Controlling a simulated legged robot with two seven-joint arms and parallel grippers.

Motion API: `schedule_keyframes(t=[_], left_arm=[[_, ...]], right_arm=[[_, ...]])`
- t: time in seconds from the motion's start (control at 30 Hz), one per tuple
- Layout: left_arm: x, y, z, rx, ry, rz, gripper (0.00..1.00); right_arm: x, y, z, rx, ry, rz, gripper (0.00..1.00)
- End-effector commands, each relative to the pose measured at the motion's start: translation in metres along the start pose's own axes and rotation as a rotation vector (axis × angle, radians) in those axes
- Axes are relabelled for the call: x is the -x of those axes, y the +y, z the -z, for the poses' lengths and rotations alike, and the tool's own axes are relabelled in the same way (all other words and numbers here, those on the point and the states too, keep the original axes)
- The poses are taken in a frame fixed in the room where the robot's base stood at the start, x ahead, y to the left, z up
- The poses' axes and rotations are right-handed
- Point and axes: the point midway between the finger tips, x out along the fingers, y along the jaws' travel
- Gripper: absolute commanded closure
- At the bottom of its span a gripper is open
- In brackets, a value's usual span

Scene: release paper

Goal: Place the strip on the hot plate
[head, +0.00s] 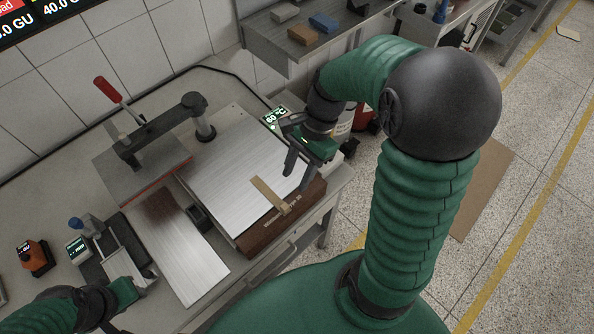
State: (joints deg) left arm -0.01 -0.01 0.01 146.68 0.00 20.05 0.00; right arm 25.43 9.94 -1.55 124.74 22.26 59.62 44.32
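A thin tan strip (268,193) lies at a slant on the right front part of the hot plate (232,160), a broad brushed-metal surface. Its lower end reaches the plate's front edge, by the brown labelled front block (262,234). A small display reading 60 °C (275,118) stands at the plate's far right corner. My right gripper (297,170) is above the plate's right side, just right of the strip and apart from it. Its dark fingers are spread and hold nothing. My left gripper (130,290) is low at the left; its fingers are not clear.
A press with a red handle (107,89) stands behind left. A second metal plate (180,250) lies left of the hot plate. An orange device (34,257) sits far left. A shelf with several small blocks (302,36) hangs over the back right.

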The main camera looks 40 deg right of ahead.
Motion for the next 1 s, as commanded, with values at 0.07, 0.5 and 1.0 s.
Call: schedule_keyframes(t=[0.07, 0.5, 1.0], left_arm=[[0.0, 0.0, 0.0, 0.0, 0.0, 0.0, 0.64], [0.0, 0.0, 0.0, 0.0, 0.0, 0.0, 0.64], [0.0, 0.0, 0.0, 0.0, 0.0, 0.0, 0.64]], right_arm=[[-0.005, 0.002, -0.003, 0.108, 0.044, -0.013, 0.61], [-0.067, -0.006, -0.036, 1.513, 0.506, -0.12, 0.61], [-0.066, -0.007, -0.036, 1.502, 0.503, -0.119, 0.61]])
